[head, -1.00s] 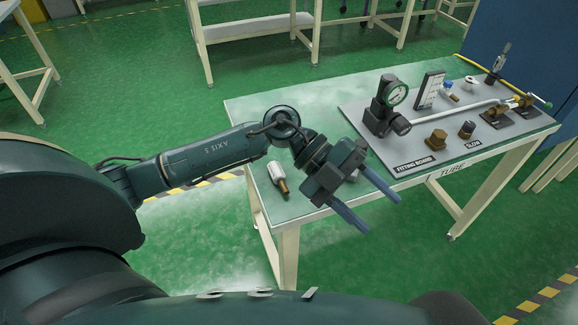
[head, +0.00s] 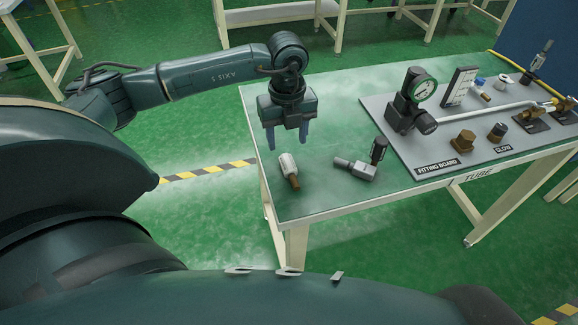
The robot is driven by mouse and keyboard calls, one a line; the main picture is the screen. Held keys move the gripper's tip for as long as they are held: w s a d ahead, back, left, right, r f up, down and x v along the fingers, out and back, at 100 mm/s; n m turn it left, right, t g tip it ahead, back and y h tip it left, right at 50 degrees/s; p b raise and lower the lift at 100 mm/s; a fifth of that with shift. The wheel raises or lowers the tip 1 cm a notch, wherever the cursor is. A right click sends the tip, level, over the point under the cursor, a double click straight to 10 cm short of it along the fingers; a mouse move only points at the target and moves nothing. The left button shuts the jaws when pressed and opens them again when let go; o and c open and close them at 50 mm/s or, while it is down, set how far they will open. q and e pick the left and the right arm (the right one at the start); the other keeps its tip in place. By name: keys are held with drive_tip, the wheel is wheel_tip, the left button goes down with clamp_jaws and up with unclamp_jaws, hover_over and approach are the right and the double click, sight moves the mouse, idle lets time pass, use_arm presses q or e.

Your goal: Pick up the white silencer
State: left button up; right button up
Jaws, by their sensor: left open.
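The white silencer (head: 287,166) lies on the left part of the green table top, its brass threaded end pointing toward the table's front edge. My left gripper (head: 287,142) points down above and just behind the silencer, its two blue fingers apart and nothing between them. It appears clear of the silencer. My right gripper is not in view.
A grey and black fitting (head: 358,167) lies right of the silencer. The grey fitting board (head: 437,156) carries a gauge (head: 423,89), brass fittings and a tube. The table's front left corner (head: 284,219) is bare.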

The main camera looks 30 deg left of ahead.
sight(285, 155)
use_arm(q)
drive_tip(key=shift+s+f+p, duration=0.15)
drive_tip(key=shift+f, duration=1.25)
drive_tip(key=shift+s+f+p, duration=0.15)
drive_tip(key=shift+f, duration=1.2)
drive_tip(key=shift+c, duration=0.3)
